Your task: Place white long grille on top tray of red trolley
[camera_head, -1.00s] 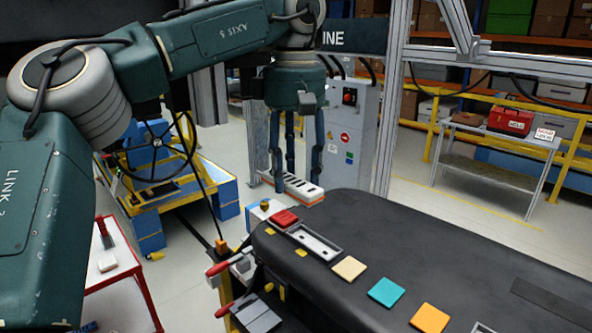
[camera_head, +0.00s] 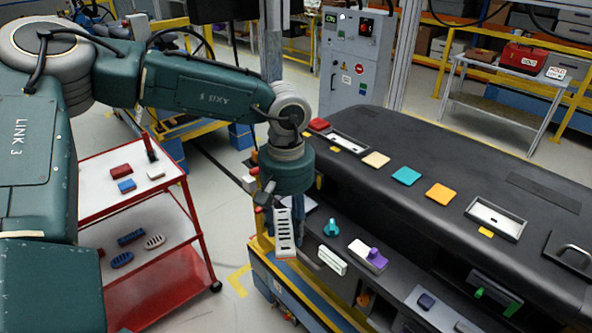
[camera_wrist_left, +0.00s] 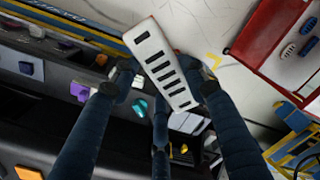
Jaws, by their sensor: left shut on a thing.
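The white long grille (camera_head: 283,236), a pale bar with a row of dark slots, hangs in my left gripper (camera_head: 271,216) in front of the dashboard. In the left wrist view the fingers of the gripper (camera_wrist_left: 165,82) are shut around the grille (camera_wrist_left: 160,62). The red trolley (camera_head: 190,213) stands to the left of the gripper, apart from it. Its white top tray (camera_head: 95,181) carries small red, blue and white blocks. Part of the trolley (camera_wrist_left: 262,35) shows at the upper right of the left wrist view. My right gripper is not in view.
The black dashboard module (camera_head: 400,160) fills the right, with coloured square pads on top and knobs on its front shelf. The trolley's middle shelf (camera_head: 185,228) holds blue and white grilles. Open floor lies between trolley and dashboard. A grey cabinet (camera_head: 352,62) stands behind.

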